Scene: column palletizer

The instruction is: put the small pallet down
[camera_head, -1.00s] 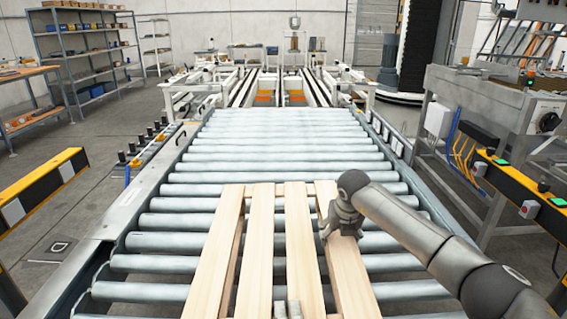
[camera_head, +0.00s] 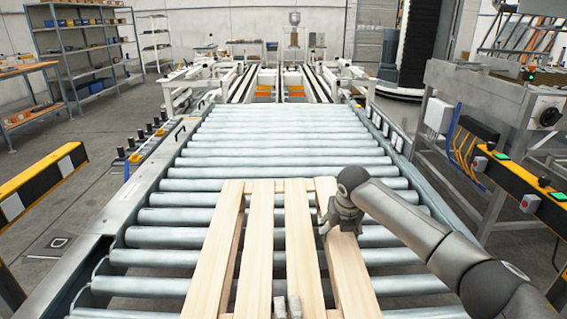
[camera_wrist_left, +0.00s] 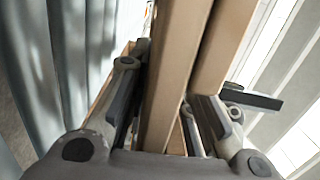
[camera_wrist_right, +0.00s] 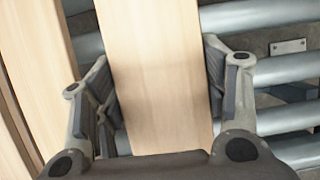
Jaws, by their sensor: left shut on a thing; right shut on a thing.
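The small pallet (camera_head: 260,240), made of pale wooden slats, is over the near part of the roller conveyor (camera_head: 285,150). It looks roughly level. Whether its underside touches the rollers cannot be told. My right gripper (camera_head: 340,218) is shut on the rightmost slat near its far end. In the right wrist view my right gripper's fingers (camera_wrist_right: 160,95) stand on both sides of that slat (camera_wrist_right: 155,60). My left gripper (camera_head: 287,307) shows only as fingertips at the bottom edge. In the left wrist view its fingers (camera_wrist_left: 165,110) straddle a wooden board (camera_wrist_left: 178,70).
Metal side rails (camera_head: 120,215) with small black knobs border the conveyor. Yellow-and-black barriers (camera_head: 40,185) stand at the left and right. A grey machine bench (camera_head: 490,110) stands at the right. The rollers beyond the pallet are clear up to the white machinery.

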